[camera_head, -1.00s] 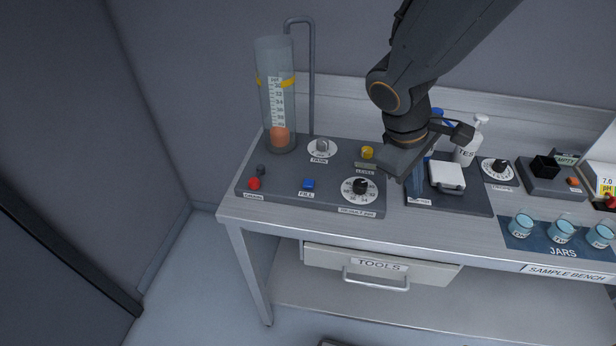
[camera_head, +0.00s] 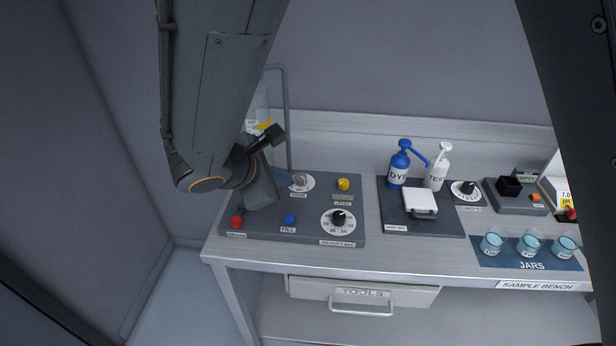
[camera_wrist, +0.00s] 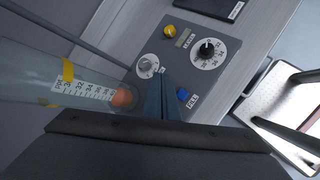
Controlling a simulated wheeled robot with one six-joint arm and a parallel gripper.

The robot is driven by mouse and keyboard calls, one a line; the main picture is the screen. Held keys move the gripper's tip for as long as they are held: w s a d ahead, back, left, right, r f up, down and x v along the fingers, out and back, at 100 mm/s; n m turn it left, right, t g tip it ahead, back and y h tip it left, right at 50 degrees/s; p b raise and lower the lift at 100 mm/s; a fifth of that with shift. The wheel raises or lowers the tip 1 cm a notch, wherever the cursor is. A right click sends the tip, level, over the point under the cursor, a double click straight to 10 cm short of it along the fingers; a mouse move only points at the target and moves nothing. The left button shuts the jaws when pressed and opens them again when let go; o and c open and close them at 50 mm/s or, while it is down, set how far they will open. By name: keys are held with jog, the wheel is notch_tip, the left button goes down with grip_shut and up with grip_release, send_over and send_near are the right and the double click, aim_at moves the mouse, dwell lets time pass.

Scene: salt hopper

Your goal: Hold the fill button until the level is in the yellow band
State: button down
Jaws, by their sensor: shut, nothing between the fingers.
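The blue fill button (camera_head: 289,219) sits on the grey panel (camera_head: 262,233); it also shows in the wrist view (camera_wrist: 183,95). My gripper (camera_wrist: 163,78) is shut and empty, its fingertips above the panel, just beside the fill button in the wrist picture; I cannot tell their height. In the wrist view the clear tube (camera_wrist: 22,86) has a white scale (camera_wrist: 85,89), yellow band marks (camera_wrist: 68,70) and an orange float (camera_wrist: 123,98). The float is at the scale's low end, away from the yellow marks.
A thin pipe (camera_head: 287,110) stands behind. To the right are pump bottles (camera_head: 399,170) and jars (camera_head: 492,243).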

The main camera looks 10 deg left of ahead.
aim_at(286, 221)
jog(key=shift+f, duration=0.1)
notch_tip(286, 221, down, 9)
jog(key=b, duration=0.6)
jog(key=shift+r+b, duration=0.2)
jog(key=shift+b, duration=0.1)
jog(key=shift+f, duration=0.15)
dwell(1.5)
jog(key=shift+f+b, duration=0.25)
jog(key=shift+b, duration=0.15)
jog(key=shift+f+b, duration=0.5)
dwell(4.0)
